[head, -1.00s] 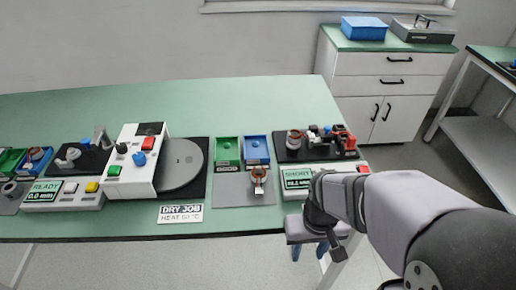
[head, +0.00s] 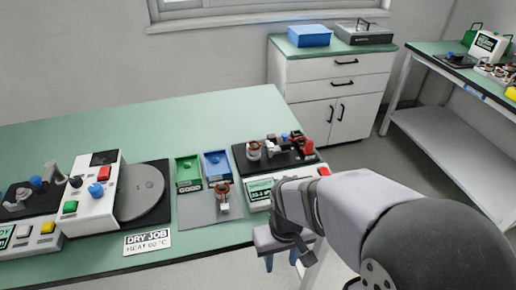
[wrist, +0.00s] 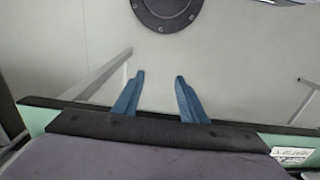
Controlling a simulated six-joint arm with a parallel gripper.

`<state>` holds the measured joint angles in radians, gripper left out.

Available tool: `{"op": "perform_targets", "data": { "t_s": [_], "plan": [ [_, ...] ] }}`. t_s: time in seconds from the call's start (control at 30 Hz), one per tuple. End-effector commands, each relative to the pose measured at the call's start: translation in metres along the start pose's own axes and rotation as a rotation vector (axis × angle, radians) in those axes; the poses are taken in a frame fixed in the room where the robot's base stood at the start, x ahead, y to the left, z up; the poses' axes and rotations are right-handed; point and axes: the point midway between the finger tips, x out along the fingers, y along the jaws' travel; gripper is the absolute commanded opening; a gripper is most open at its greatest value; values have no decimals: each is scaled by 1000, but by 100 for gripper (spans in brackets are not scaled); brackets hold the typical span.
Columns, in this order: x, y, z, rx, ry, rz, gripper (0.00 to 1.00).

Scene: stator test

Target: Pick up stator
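A copper-wound stator (head: 222,192) sits on a grey mat (head: 195,212) in front of the green and blue bins in the head view. A similar copper-coloured ring (head: 253,150) stands on the black fixture to its right; it may be another stator. My gripper (head: 282,260) is in front of the table's front edge, right of and nearer than the mat, with its blue fingers pointing down. In the wrist view my gripper (wrist: 160,77) has its two fingers apart with nothing between them. No stator shows in the wrist view.
A green bin (head: 188,171) and a blue bin (head: 216,165) stand behind the mat. A white tester (head: 88,200) with a grey disc (head: 140,190) is to the left. The black fixture (head: 279,166) holds red clamps. The table's back (head: 110,125) is clear.

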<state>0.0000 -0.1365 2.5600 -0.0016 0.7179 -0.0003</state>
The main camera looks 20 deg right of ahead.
Motion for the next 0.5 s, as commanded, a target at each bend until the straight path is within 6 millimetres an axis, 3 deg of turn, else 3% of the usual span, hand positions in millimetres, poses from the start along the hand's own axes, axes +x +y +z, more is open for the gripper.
{"op": "perform_targets", "data": {
  "t_s": [0.03,0.1,0.5],
  "plan": [
    [0,0,0,0,0,0,43],
    [0,0,0,0,0,0,59],
    [-7,-1,-7,-7,2,-5,59]
  ]
}}
